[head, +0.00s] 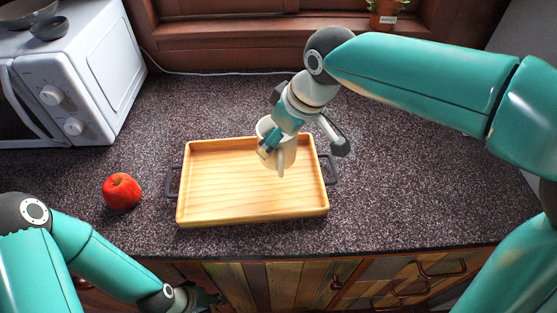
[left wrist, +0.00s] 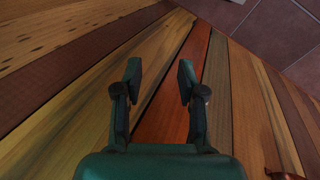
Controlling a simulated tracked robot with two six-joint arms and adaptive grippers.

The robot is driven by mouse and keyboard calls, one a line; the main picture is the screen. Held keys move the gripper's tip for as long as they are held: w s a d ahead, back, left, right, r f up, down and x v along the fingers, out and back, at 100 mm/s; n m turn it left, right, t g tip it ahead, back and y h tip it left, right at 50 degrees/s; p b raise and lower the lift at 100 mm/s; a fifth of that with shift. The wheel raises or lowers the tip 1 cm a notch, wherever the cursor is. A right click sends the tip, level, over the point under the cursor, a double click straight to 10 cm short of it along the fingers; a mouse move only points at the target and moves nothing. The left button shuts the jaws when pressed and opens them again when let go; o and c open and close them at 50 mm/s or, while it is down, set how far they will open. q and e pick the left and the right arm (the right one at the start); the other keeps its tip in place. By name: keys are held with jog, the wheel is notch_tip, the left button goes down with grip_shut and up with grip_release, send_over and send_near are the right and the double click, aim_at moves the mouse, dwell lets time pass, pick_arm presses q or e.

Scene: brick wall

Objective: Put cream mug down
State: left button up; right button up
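The cream mug (head: 289,155) is over the back right part of the wooden tray (head: 215,195), its handle toward the front. I cannot tell whether its base touches the tray. My right gripper (head: 269,143) is at the mug from above, with teal fingers at its wall, and appears shut on it; the arm and mug partly hide the fingers. My left gripper (head: 208,299) is low at the counter's front edge, away from the mug. In the left wrist view the left gripper (left wrist: 158,82) is open and empty, facing striped wooden cabinet fronts.
A red apple (head: 122,191) lies left of the tray. A white microwave (head: 75,75) with bowls (head: 48,27) on top stands at the back left. A potted plant (head: 385,14) is on the windowsill. The speckled counter (head: 420,200) is clear right of the tray.

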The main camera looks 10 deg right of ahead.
aim_at(293, 142)
notch_tip(293, 142, down, 7)
jog(key=shift+r, duration=0.15)
dwell(0.4)
jog(key=o, duration=1.4)
jog(key=v, duration=1.2)
jog(key=shift+s, duration=0.15)
